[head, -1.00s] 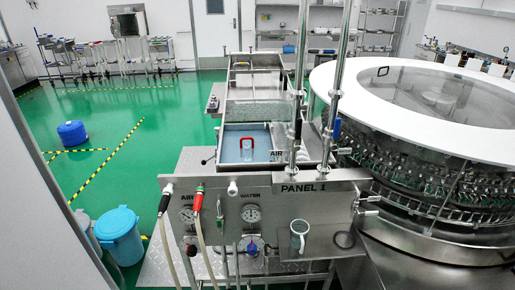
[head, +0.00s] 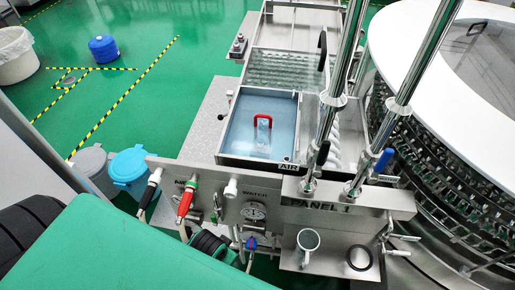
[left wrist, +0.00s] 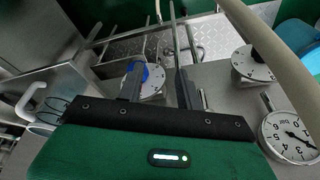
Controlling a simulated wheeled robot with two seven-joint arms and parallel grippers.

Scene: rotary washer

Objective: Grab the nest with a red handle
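The nest with a red handle (head: 263,130) sits in the blue-floored tray compartment (head: 240,148) behind the panel. Its handle is a red upright loop; a pale, clear-looking body shows below it. My left arm comes in from the lower left in the head view, in front of the panel and short of the nest. In the left wrist view, my left gripper's two fingers (left wrist: 160,85) stand apart with nothing visible held between them. The nest is not seen in that view. My right gripper is not in view.
The steel panel (head: 295,205) carries valves, hoses and a gauge (head: 254,211), close to my left arm. Two metal posts (head: 335,100) rise right of the compartment. The round washer (head: 450,150) stands at the right.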

